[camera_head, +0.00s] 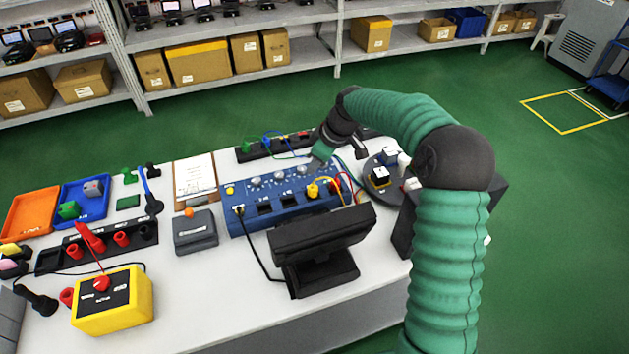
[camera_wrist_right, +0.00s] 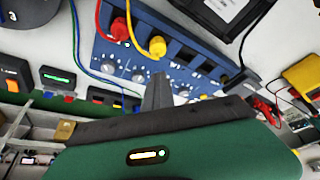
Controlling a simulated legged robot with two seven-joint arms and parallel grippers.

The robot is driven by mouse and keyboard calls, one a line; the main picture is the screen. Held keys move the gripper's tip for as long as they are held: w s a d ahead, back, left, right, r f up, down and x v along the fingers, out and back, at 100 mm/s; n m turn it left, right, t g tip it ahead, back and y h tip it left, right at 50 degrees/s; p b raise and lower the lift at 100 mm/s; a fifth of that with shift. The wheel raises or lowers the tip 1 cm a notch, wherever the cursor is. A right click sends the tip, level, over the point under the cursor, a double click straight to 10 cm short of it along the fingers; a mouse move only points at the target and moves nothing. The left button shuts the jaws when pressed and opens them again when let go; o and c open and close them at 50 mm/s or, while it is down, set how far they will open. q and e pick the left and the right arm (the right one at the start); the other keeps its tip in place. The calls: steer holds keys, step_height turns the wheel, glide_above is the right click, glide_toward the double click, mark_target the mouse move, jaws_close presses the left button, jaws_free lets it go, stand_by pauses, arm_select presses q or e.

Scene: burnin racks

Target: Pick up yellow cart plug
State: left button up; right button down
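The yellow plug (camera_head: 313,190) stands in the blue panel (camera_head: 250,215) on the white table, with a yellow cable running from it. In the right wrist view the yellow plug (camera_wrist_right: 157,46) is beside a red plug (camera_wrist_right: 119,28). My right gripper (camera_head: 320,158) is over the far edge of the blue panel, behind the yellow plug and apart from it. In the right wrist view a grey fingertip (camera_wrist_right: 157,92) points toward the panel, below the yellow plug. I cannot tell how far the fingers are apart. My left gripper is not in view.
A black monitor (camera_head: 322,232) stands in front of the panel. A round dark turntable (camera_head: 378,193) is to its right. A yellow box with a red knob (camera_head: 113,303), a grey box (camera_head: 195,232) and a clipboard (camera_head: 195,180) are to the left. Cables cross the panel.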

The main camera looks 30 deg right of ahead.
steer(key=shift+a+r, duration=0.45)
steer(key=shift+r, duration=0.4)
steer(key=c, duration=2.1)
jaws_free()
steer(key=shift+d+f, duration=0.1)
steer(key=shift+d, duration=0.05)
steer(key=shift+c, duration=0.2)
steer(key=shift+o, duration=1.3)
steer(key=shift+d, duration=0.2)
steer(key=o, duration=0.5)
steer(key=shift+s+d, duration=0.15)
steer(key=o, duration=0.7)
steer(key=shift+a, duration=0.3)
steer(key=shift+o, duration=1.2)
steer(key=shift+d, duration=0.1)
